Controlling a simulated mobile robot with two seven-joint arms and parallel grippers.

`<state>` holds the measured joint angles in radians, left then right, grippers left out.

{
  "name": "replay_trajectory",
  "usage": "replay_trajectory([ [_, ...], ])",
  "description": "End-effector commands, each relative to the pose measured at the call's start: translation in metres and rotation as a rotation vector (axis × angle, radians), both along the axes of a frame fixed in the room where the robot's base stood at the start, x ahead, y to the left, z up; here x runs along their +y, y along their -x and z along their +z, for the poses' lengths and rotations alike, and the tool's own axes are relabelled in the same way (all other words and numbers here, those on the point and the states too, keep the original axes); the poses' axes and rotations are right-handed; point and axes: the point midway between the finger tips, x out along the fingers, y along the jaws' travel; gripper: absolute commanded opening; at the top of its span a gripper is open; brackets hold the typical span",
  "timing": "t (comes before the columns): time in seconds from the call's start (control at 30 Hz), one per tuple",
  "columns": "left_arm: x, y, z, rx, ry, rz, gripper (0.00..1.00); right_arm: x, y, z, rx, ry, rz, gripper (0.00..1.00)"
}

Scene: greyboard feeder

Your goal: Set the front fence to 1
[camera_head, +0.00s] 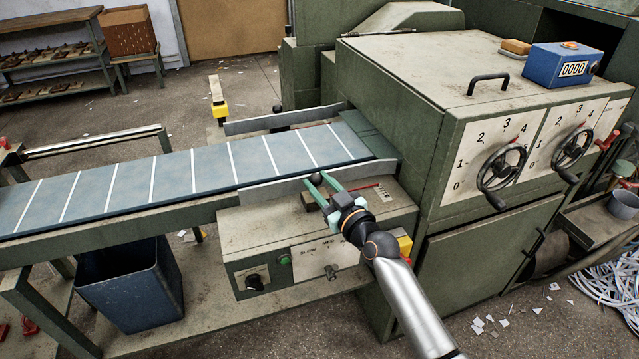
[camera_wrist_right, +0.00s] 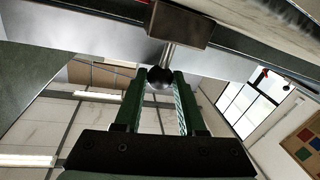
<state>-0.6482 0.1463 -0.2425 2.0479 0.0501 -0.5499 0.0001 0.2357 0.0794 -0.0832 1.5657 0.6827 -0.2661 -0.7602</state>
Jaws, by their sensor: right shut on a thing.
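The front fence (camera_head: 268,193) is a long grey metal rail along the near side of the blue belt. A dark ball knob (camera_head: 316,179) on a short stem stands beside it, above the green control housing; the knob also shows in the right wrist view (camera_wrist_right: 159,77). My right gripper (camera_head: 326,183) has its green fingers around this knob, shut on it. A small scale plate (camera_head: 384,194) with a red line next to it lies on the housing top, right of the gripper. Its marks are too small to read. My left gripper is not in view.
The back fence (camera_head: 285,118) runs along the belt's far side. The control panel (camera_head: 318,262) faces front below my right arm. Two handwheels (camera_head: 501,167) with numbered dials are on the machine at right. A blue bin (camera_head: 130,285) stands under the belt.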

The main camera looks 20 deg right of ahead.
Motion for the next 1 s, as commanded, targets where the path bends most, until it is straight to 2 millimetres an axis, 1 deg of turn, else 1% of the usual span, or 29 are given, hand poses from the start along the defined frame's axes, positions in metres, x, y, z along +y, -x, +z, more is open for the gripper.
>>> replay_trajectory([
  [0.73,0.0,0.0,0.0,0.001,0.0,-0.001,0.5,-0.001,0.0,0.0,0.0,0.001,-0.002,0.0],
  [0.9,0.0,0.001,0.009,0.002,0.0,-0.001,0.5,-0.002,0.008,0.002,0.002,0.005,-0.002,0.0],
  [1.0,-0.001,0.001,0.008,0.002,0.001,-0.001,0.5,-0.001,0.01,0.0,0.0,0.002,0.0,0.0],
])
